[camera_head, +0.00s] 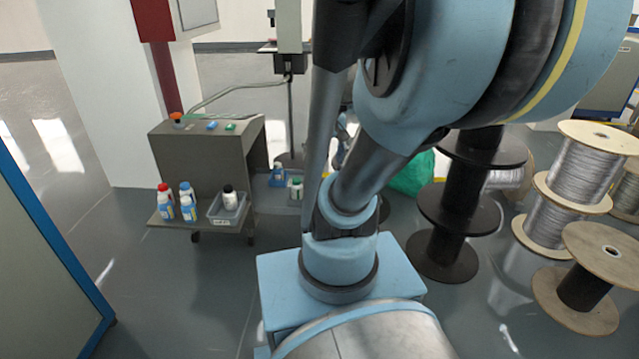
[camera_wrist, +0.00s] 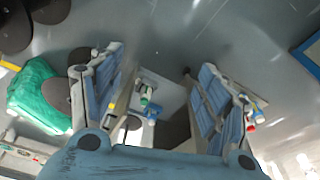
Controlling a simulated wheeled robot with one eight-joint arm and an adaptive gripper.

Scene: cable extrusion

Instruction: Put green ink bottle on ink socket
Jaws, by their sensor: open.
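A small white bottle with a green part (camera_head: 296,188) stands low near the base of a post, just left of my arm in the head view. It is probably the green ink bottle, which also shows between my fingers in the wrist view (camera_wrist: 146,94), beyond them and not touched. My gripper (camera_wrist: 155,65) is open with nothing between its fingers. It is hidden behind my arm in the head view. A blue bottle (camera_head: 277,176) stands beside the white one. I cannot make out the ink socket for certain; a green piece (camera_head: 231,127) sits on the cart top.
A grey cart (camera_head: 195,165) stands at left, with several bottles (camera_head: 175,205) and a bin (camera_head: 226,215) holding a black-capped bottle on its lower shelf. Cable spools (camera_head: 565,200) crowd the right. A green bag (camera_wrist: 35,97) lies nearby. Floor before the cart is clear.

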